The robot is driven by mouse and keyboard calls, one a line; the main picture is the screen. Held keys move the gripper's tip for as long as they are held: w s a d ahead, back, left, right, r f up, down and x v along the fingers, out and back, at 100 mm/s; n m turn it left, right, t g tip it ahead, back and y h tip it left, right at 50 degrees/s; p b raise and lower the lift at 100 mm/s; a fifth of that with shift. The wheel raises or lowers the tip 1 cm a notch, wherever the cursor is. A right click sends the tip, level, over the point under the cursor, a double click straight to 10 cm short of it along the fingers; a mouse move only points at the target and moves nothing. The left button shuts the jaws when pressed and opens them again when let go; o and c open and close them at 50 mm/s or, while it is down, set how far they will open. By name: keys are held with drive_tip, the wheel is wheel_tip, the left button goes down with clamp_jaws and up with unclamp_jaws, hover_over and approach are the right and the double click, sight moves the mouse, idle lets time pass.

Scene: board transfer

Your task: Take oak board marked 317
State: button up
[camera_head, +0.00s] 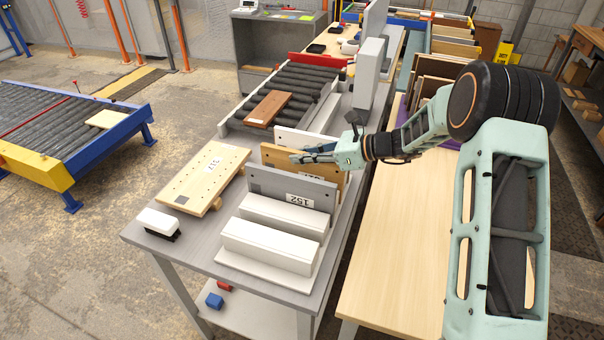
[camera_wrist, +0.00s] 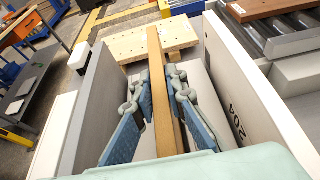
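An oak-coloured board (camera_head: 275,158) stands on edge in a rack on the grey bench, between a grey board (camera_head: 265,184) labelled 152 and a white board (camera_head: 300,137). In the wrist view its top edge (camera_wrist: 160,75) runs between my fingers. My gripper (camera_head: 300,156) is over this board, with one blue-padded finger on each side; it also shows in the wrist view (camera_wrist: 161,85). The fingers look spread, with gaps beside the board, though contact at the tips is hard to judge. The board's label is hidden, so I cannot confirm 317.
A pale board with holes (camera_head: 198,185) and a numbered label lies left of the rack. White blocks (camera_head: 270,245) stand in front. A reddish-brown board (camera_head: 269,108) lies on rollers behind. A light wooden table (camera_head: 385,250) is clear at right.

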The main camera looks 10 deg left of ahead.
clamp_jaws()
